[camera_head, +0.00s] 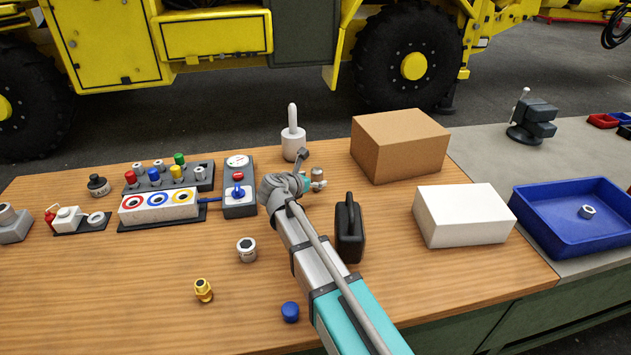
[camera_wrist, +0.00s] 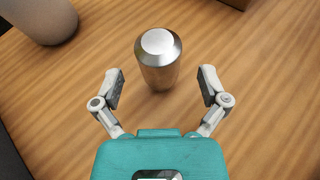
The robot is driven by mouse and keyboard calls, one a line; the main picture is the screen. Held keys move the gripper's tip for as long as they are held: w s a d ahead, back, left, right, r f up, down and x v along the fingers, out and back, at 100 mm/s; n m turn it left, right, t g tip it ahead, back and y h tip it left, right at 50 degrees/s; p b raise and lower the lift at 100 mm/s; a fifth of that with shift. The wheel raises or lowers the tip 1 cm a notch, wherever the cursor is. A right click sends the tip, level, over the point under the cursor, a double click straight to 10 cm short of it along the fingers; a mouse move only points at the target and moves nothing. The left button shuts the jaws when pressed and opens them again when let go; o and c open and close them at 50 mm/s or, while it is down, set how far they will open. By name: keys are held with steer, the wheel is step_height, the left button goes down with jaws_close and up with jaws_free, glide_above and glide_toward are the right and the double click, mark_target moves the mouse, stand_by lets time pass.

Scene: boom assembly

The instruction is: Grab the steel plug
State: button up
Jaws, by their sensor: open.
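The steel plug (camera_wrist: 158,62) stands upright on the wooden table in the wrist view, a shiny silver cylinder with a bright flat top. In the head view a small steel top (camera_head: 317,173) shows beside my gripper, partly hidden by it. My gripper (camera_wrist: 161,88) is open, with one finger to the left and one to the right of the plug's lower part. Gaps show on both sides, and no contact is visible. In the head view my gripper (camera_head: 309,184) is small and mostly covered by my wrist.
A white cylinder with a rod (camera_head: 294,146) stands behind my gripper. A cardboard box (camera_head: 401,147), a white box (camera_head: 463,216) and a black case (camera_head: 349,232) are to the right. A gauge panel (camera_head: 239,201) is to the left. Bare wood surrounds the plug.

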steer(key=shift+b+x, duration=0.3)
steer(key=shift+x, duration=0.85)
steer(key=shift+c, duration=0.2)
jaws_close()
